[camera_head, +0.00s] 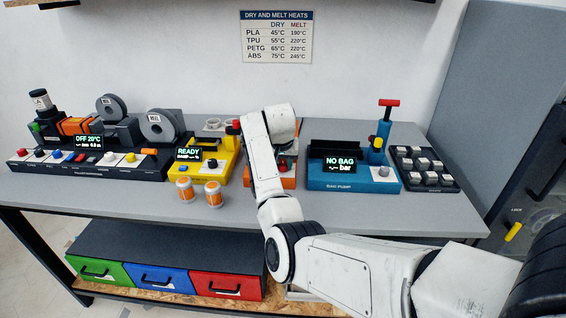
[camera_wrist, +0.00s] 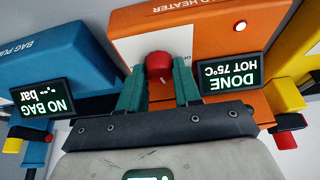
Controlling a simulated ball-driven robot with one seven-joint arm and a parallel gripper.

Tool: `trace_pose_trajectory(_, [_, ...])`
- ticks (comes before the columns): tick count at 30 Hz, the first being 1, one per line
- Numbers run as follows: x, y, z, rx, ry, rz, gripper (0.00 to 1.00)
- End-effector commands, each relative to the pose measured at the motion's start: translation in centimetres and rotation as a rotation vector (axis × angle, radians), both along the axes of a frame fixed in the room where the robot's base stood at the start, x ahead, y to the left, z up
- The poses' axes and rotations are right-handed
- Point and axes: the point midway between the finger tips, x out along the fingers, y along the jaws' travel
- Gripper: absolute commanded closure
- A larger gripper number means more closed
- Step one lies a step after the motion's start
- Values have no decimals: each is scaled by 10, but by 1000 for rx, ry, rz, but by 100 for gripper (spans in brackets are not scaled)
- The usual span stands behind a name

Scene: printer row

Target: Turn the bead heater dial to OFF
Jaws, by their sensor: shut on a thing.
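The orange bead heater (camera_wrist: 260,85) fills the middle of the wrist view, upside down. Its screen (camera_wrist: 232,75) reads DONE and HOT 75°C. Its red dial (camera_wrist: 159,66) sits on a white panel, between the green fingers of my gripper (camera_wrist: 160,76), which is shut on it. The pointer and most of the dial markings are hidden or too small to read. In the head view, my arm covers much of the bead heater (camera_head: 288,182), and my gripper is hidden there.
The blue bag pump (camera_head: 355,178) stands right of the heater, with a NO BAG screen. A yellow machine (camera_head: 228,160) reading READY stands close on the left. Two orange-and-white jars (camera_head: 214,195) stand at the front. The right front of the table is clear.

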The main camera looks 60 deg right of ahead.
Motion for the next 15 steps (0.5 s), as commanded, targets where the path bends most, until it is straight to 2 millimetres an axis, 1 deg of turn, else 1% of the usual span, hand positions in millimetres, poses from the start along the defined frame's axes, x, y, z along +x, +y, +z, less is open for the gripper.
trace_pose_trajectory(1, [0,0,0,0,0,0,77])
trace_pose_trajectory(6, [0,0,0,0,0,0,93])
trace_pose_trajectory(8, [0,0,0,0,0,0,97])
trace_pose_trajectory(15, [0,0,2,0,0,24,97])
